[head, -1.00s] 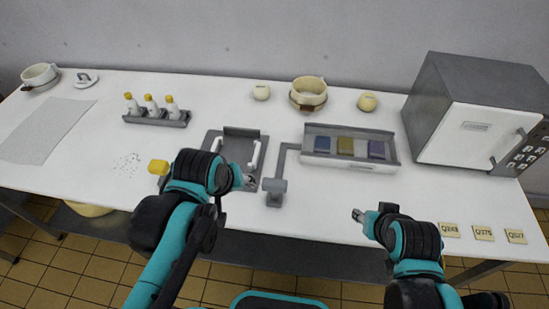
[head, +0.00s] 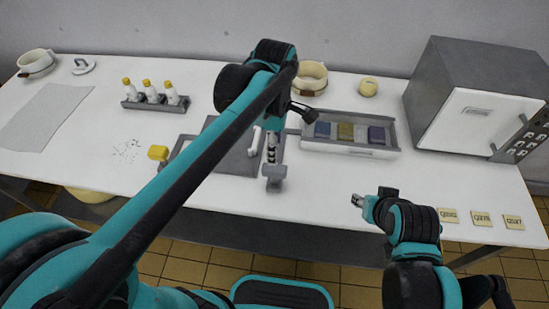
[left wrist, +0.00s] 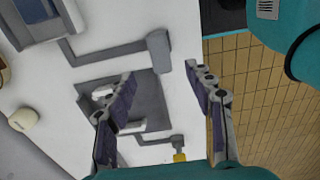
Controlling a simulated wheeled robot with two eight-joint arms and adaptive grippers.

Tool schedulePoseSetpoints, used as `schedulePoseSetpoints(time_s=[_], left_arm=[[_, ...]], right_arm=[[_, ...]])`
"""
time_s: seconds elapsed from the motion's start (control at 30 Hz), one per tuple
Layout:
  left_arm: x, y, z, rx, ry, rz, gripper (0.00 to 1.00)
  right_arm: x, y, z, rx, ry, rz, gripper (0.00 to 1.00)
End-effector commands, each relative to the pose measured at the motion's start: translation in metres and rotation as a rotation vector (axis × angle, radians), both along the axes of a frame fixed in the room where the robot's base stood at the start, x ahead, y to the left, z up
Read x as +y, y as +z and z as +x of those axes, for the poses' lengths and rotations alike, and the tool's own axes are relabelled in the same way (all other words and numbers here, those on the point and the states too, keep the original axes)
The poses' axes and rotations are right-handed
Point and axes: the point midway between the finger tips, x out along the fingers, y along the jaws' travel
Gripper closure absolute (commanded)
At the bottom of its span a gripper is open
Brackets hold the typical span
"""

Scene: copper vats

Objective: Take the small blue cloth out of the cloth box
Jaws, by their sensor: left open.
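The cloth box (head: 350,150) is a grey tray with a white front, right of the table's middle. The blue cloth (head: 322,129) lies in its leftmost part, beside a yellow cloth (head: 345,131) and a purple-blue cloth (head: 376,135). My left gripper (head: 271,152) is open and empty, left of the box and above the table. In the left wrist view its fingers (left wrist: 162,72) are spread over a grey holder, and the box (left wrist: 42,28) is cut off at the upper left. My right gripper (head: 357,200) is near the front edge; its jaws are too small to read.
A pot (head: 312,78) stands behind the box, and a grey-white oven (head: 470,100) is to the right.

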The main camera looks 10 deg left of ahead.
Motion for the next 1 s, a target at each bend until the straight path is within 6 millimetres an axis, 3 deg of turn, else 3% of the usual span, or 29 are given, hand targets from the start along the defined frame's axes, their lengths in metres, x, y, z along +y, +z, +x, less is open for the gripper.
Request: schedulePoseSetpoints(time_s=[0.2, 0.43, 0.6, 0.9, 1.0], left_arm=[[0.0, -0.045, 0.0, -0.001, -0.001, 0.0, 0.47], [0.0, -0.08, 0.0, -0.001, -0.002, 0.0, 0.47], [0.0, -0.092, 0.0, -0.001, -0.002, 0.0, 0.47], [0.0, -0.094, 0.0, -0.001, -0.002, 0.0, 0.47], [0.0, -0.094, 0.0, -0.002, -0.002, 0.0, 0.73]], right_arm=[[0.0, 0.0, 0.0, 0.0, 0.0, 0.0, 0.6], [0.0, 0.0, 0.0, 0.0, 0.0, 0.0, 0.6], [0.0, 0.0, 0.0, 0.0, 0.0, 0.0, 0.6], [0.0, 0.0, 0.0, 0.0, 0.0, 0.0, 0.6], [0.0, 0.0, 0.0, 0.0, 0.0, 0.0, 0.6]])
